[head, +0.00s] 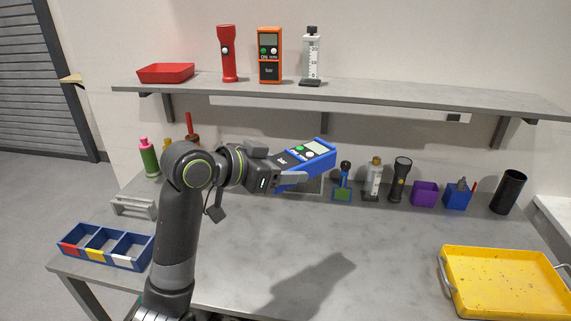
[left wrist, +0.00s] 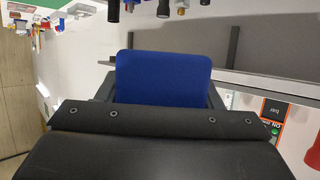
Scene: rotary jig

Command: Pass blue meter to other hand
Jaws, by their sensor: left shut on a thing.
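The blue meter (head: 320,152) has a pale screen, a green button and a dark lower face marked "bar". My left gripper (head: 290,172) is shut on it and holds it tilted, in the air above the grey table. Part of the meter's lower half is hidden by the gripper fingers. In the left wrist view the blue end of the meter (left wrist: 163,78) shows between the fingers. My right gripper is not in view in either picture.
A yellow tray (head: 503,309) lies at the table's right. Along the back stand a black flashlight (head: 401,180), a purple box (head: 425,193) and a black cup (head: 508,192). A blue divided bin (head: 91,253) is at left. An orange meter (head: 270,56) stands on the shelf. The table's middle is clear.

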